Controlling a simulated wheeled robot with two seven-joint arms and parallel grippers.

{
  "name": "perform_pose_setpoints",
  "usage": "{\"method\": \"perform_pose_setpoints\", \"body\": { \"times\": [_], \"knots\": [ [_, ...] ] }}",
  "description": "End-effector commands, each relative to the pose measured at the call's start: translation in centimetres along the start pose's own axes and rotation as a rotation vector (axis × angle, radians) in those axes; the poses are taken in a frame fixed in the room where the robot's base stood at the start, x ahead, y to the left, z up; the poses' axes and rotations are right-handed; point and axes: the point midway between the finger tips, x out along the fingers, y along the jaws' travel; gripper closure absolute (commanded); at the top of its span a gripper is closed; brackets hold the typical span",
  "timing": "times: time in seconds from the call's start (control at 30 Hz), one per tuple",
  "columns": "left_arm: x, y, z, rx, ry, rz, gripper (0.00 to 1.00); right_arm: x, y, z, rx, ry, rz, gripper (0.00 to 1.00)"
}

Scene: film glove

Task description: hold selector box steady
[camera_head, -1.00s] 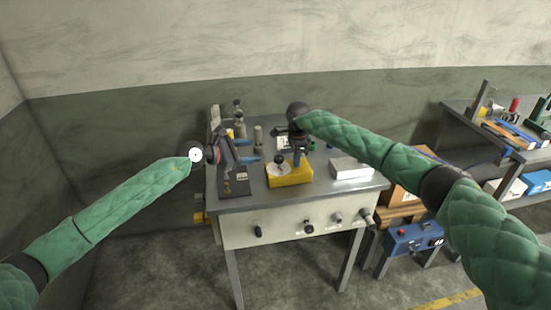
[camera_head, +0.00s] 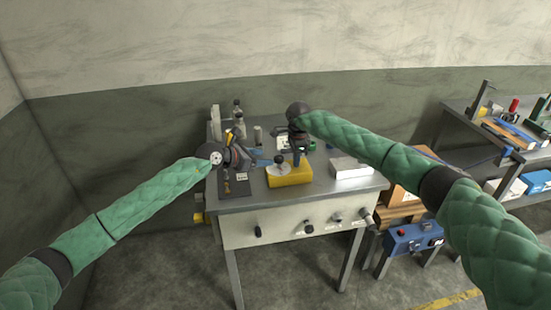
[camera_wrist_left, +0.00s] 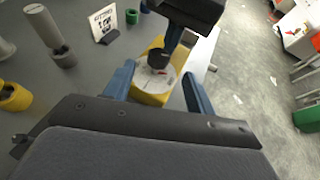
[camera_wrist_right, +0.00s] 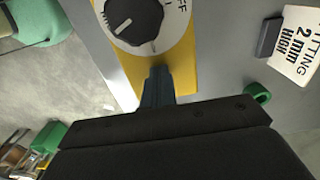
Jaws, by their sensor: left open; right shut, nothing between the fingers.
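The selector box (camera_head: 291,178) is yellow with a white dial plate and a black knob, and sits on the grey bench. My left gripper (camera_head: 264,161) is open at the box's left side. In the left wrist view, the box (camera_wrist_left: 150,97) shows between and beyond the spread blue fingers (camera_wrist_left: 158,82); I cannot tell whether they touch it. My right gripper (camera_head: 298,160) is shut and empty, pointing down over the box. In the right wrist view, its closed fingertips (camera_wrist_right: 158,72) are over the yellow face beside the black knob (camera_wrist_right: 133,20).
A pale block (camera_head: 351,168) lies right of the box. A printed card (camera_wrist_right: 297,45) and a green ring (camera_wrist_right: 257,93) stand near it. Grey cylinders and a yellow-collared post (camera_wrist_left: 14,96) crowd the bench's left. A dark plate (camera_head: 238,186) lies at front left.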

Motion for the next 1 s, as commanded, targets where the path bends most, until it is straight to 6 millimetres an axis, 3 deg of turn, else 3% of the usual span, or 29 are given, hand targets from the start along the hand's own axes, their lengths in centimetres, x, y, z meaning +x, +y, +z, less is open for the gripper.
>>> {"method": "perform_pose_setpoints", "body": {
  "times": [0.03,0.2,0.4,0.83,1.0],
  "knots": [
    [1.1,-0.1,-0.1,-0.001,0.0,-0.002,0.45,0.9,0.3,0.0,0.0,0.002,0.009,1.0],
    [3.8,-0.1,0.0,0.0,-0.001,-0.001,0.45,0.9,0.3,0.0,-0.001,0.002,0.009,1.0],
    [5.9,0.0,-0.1,-0.001,0.0,-0.001,0.45,0.9,0.3,0.0,-0.001,0.002,0.009,1.0],
    [6.6,0.0,-0.1,0.0,0.0,0.0,0.45,0.9,0.3,0.0,-0.001,0.002,0.009,1.0],
    [6.6,0.0,-0.1,0.0,0.0,-0.001,0.78,0.9,0.3,0.0,0.0,0.002,0.009,1.0]
  ]
}}
